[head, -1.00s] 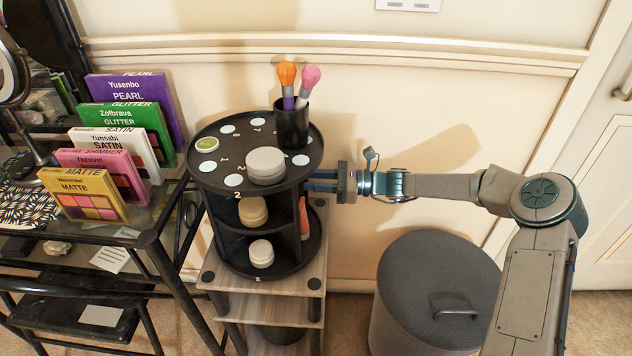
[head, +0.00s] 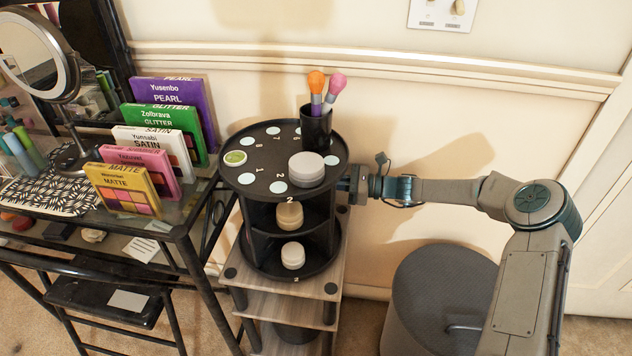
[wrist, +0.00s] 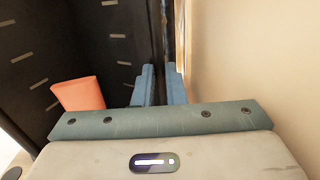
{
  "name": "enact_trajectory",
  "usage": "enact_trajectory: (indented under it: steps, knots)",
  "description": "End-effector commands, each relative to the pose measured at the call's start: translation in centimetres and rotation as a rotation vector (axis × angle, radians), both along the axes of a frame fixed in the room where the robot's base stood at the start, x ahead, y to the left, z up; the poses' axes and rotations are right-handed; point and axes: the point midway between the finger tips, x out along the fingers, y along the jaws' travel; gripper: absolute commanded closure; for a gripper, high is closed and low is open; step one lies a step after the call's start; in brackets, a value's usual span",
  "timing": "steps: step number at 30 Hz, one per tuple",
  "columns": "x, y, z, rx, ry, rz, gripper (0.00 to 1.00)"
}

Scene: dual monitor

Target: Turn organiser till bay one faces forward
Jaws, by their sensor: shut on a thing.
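The organiser (head: 262,150) is a black round carousel with two tiers of bays and pale dots with numbers on its top. The bay facing the camera has a "2" on the top rim (head: 290,200); a "1" (head: 261,170) is printed on the top, left of centre. Cream jars (head: 291,215) stand in the front bay. My gripper (head: 350,186) is at the organiser's right side, its fingertips hidden there. In the wrist view my gripper (wrist: 161,86) is shut on a thin dark upright panel edge of the organiser. An orange-pink tube (wrist: 79,94) is left of the fingers.
The organiser stands on a wooden shelf stand (head: 318,285). A glass desk with palettes (head: 125,190) is close on the left. A grey bin (head: 440,290) stands right; the wall is behind.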

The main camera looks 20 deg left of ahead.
Motion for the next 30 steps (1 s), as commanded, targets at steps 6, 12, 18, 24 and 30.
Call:
enact_trajectory:
  steps: [6, 12, 18, 24, 30]
  knots:
    - [0.7, -0.8, -0.1, -0.002, 0.0, -0.021, 1.0]
    - [0.7, -0.7, 0.0, -0.001, -0.001, -0.02, 0.68]
    - [0.4, -0.1, 0.0, -0.001, 0.0, -0.009, 0.68]
    - [0.4, -0.7, 0.0, -0.001, 0.0, -0.007, 0.68]
    - [0.8, -4.4, 0.1, -0.002, 0.0, -0.01, 0.68]
